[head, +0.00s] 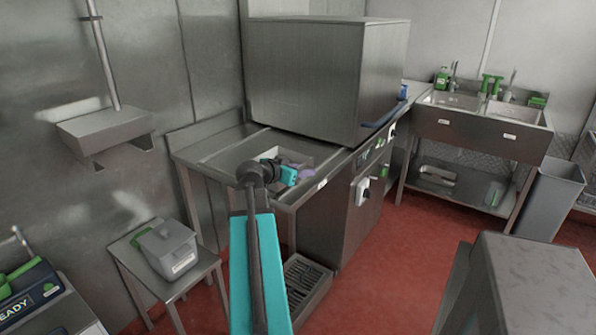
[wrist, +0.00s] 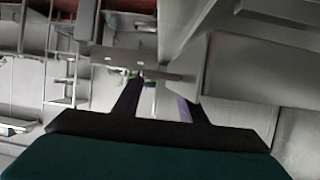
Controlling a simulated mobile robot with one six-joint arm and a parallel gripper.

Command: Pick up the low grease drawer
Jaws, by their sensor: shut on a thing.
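A low metal drawer with a slotted, grate-like top (head: 305,284) sits near the floor, under the left end of the dishwasher counter. I take it for the grease drawer. My gripper (head: 303,173) is well above it, over the recessed basin of the counter. My arm crosses the lower part of the head view beside the drawer. A small purple patch shows at the gripper's end. In the wrist view the two dark fingers (wrist: 160,95) point forward, with a grey plate (wrist: 140,66) beyond or between their tips. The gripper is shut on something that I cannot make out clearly.
A small table (head: 125,258) with a grey lidded box (head: 165,248) is at left. A steel block (head: 530,285) stands at front right. Red floor (head: 400,240) is clear between them.

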